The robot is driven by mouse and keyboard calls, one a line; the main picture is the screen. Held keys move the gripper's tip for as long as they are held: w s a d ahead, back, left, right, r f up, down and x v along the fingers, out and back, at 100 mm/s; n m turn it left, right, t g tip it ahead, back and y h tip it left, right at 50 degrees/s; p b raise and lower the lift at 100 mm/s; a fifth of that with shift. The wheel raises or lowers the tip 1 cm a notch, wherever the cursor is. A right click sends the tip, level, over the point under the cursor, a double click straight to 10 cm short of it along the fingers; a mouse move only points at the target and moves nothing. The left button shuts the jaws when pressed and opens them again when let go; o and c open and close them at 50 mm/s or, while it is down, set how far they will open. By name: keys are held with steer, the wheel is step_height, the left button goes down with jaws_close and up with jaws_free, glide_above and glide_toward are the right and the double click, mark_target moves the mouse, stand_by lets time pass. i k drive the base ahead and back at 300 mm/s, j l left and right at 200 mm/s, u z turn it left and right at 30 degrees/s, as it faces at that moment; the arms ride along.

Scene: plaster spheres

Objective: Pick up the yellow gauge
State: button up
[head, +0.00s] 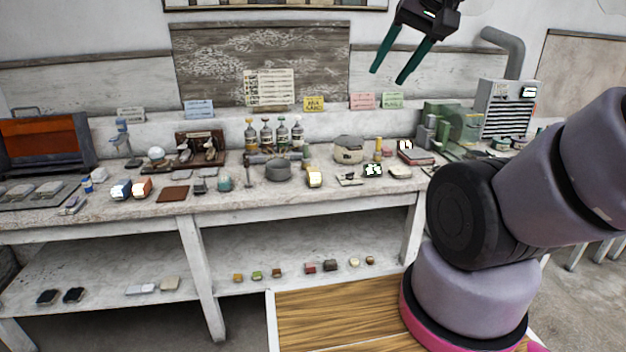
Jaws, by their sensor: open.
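A small yellow object with a bright pale face (314,177), which looks like the yellow gauge, sits near the front of the workbench (235,200), right of a round grey pot (278,171). It is too small to make out any dial. My gripper (388,77) is at the top of the head view, high above the bench. Its two dark green fingers are apart and empty, well clear of the yellow object.
Bottles (267,137) and a pale round container (348,150) stand behind the yellow object. A small flat item (349,179) lies right of it. A grey machine (505,105) stands at the right. Small blocks line the lower shelf (230,300).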

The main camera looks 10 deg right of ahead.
mark_target(314, 177)
steer(key=z, duration=1.25)
steer(key=u, duration=1.25)
steer(key=i+z, duration=0.25)
steer(key=i, duration=0.3)
steer(key=i+j+z, duration=0.3)
steer(key=i, duration=0.25)
